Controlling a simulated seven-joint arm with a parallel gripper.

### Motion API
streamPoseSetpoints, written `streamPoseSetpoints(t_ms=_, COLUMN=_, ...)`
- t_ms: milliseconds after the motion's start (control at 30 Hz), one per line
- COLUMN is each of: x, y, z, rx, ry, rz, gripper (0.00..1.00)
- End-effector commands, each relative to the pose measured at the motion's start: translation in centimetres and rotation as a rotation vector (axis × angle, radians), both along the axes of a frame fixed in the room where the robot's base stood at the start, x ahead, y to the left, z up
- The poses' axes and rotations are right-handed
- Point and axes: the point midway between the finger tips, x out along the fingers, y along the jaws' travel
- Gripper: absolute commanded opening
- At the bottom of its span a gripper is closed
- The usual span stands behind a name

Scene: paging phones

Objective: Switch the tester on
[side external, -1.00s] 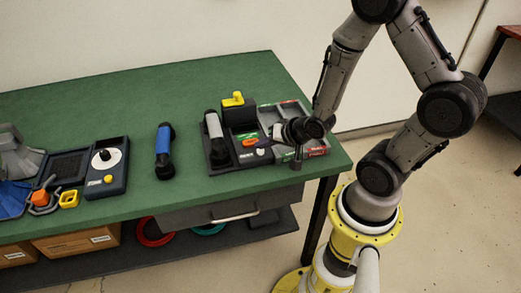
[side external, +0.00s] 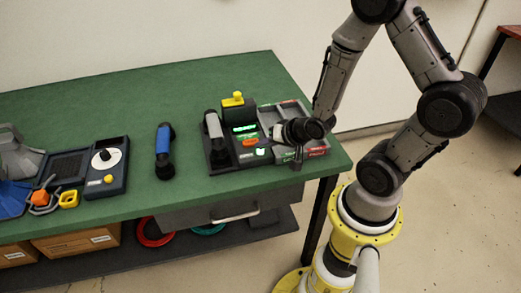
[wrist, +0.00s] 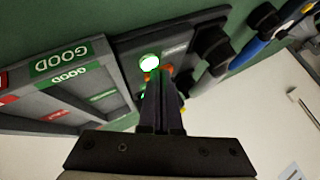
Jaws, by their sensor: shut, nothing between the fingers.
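The tester (side external: 219,163) is a dark unit on the green bench, with a grey handset (side external: 213,126) lying along its left side. Its display (side external: 245,128) is lit green. A round button glows white-green on its front (side external: 262,152) and in the wrist view (wrist: 150,63). An orange control (side external: 250,142) sits just behind the button; the fingers partly cover it in the wrist view. My gripper (side external: 295,164) is shut and empty, to the right of the button in the side view. In the wrist view its fingertips (wrist: 160,76) point at the tester close to the button; contact cannot be told.
A sorting tray (wrist: 96,45) with green GOOD labels and red-labelled sections adjoins the tester. A yellow part (side external: 233,99) tops the block behind the tester. A blue handset (side external: 163,150) lies to the left. A dark unit with a white dial (side external: 106,158) stands farther left.

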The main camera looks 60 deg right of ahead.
Motion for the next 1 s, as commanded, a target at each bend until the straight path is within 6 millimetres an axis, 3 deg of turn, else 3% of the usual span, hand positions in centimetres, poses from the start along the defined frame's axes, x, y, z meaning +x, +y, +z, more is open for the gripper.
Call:
streamPoseSetpoints(t_ms=333, x=0.1, y=0.0, z=0.5, rx=-0.001, ry=-0.003, rz=0.001, gripper=0.0)
streamPoseSetpoints(t_ms=1000, x=0.0, y=0.0, z=6.0, rx=0.0, ry=-0.001, rz=0.0, gripper=0.0)
